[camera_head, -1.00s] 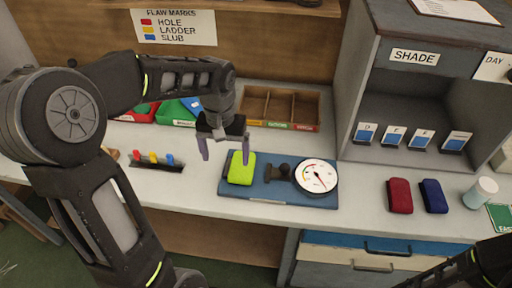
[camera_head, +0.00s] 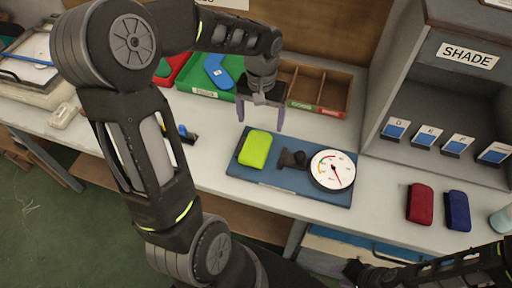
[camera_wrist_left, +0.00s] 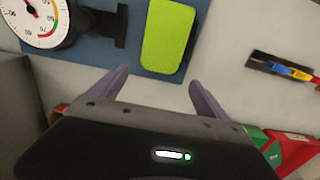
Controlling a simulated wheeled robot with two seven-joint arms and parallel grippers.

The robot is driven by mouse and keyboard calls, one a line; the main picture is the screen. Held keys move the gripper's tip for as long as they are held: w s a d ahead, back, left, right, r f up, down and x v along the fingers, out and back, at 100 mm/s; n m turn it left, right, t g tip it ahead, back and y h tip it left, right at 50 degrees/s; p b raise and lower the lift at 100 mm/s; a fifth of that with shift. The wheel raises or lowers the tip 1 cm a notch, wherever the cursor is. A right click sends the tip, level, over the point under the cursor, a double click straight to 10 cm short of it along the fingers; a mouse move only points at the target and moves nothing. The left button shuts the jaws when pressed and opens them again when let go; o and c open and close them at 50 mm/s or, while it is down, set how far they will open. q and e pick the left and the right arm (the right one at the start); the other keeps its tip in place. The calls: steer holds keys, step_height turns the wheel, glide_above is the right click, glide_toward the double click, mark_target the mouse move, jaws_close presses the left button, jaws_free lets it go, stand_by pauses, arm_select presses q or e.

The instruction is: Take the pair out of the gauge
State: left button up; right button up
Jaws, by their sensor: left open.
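The lime-green pair (camera_head: 254,148), a rounded folded block, lies on the left part of the gauge's blue base (camera_head: 300,192). The gauge's round white dial (camera_head: 332,170) is at the right of the base, with a black clamp-like part (camera_head: 292,158) between dial and pair. My left gripper (camera_head: 260,114) is open and empty, above and behind the pair. In the left wrist view the pair (camera_wrist_left: 168,36) lies just beyond the open fingertips (camera_wrist_left: 158,78), apart from them. My right arm enters at the lower right; its dark end (camera_head: 355,270) is too unclear to read.
Behind are a wooden divided tray (camera_head: 318,88) and green and red bins (camera_head: 205,85). A red block (camera_head: 420,203) and a blue block (camera_head: 457,210) lie to the right, before the grey shade cabinet (camera_head: 440,95). Coloured flaw markers (camera_head: 185,133) are left of the gauge.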

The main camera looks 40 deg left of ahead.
arm_select(q)
steer(key=shift+w+d+f+p, duration=0.1)
steer(key=shift+f+p, duration=0.15)
steer(key=shift+f, duration=1.1)
steer(key=shift+d+f+p, duration=0.1)
steer(key=shift+f+p, duration=0.15)
steer(key=shift+f, duration=1.05)
steer(key=shift+c, duration=0.6)
steer(key=c, duration=1.5)
step_height(320, 180, up, 10)
steer(key=shift+b, duration=0.4)
